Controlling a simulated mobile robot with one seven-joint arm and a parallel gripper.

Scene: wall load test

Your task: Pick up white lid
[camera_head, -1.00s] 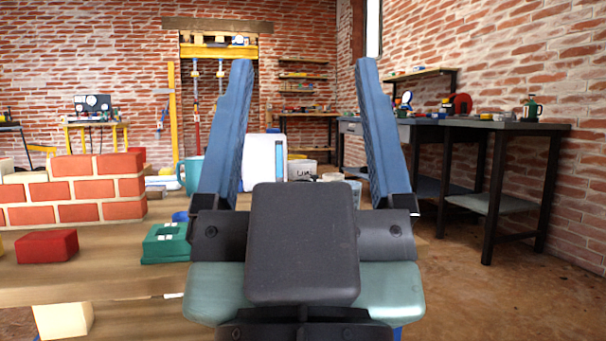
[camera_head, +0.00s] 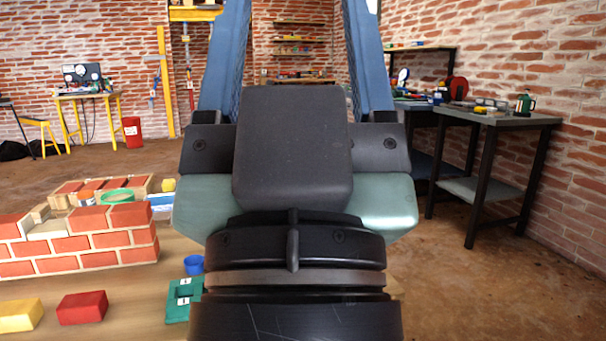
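My gripper (camera_head: 297,60) fills the middle of the head view, its two blue fingers pointing up and wide apart. It is open, with nothing seen between the fingers. I cannot make out a white lid. The part of the wooden table (camera_head: 140,292) behind my gripper and wrist is hidden.
On the table at left stand a small brick wall (camera_head: 80,244), a red block (camera_head: 82,307), a yellow block (camera_head: 20,314), a green box (camera_head: 180,300) and a blue cup (camera_head: 194,264). A dark workbench (camera_head: 500,121) stands at right. Open floor lies between.

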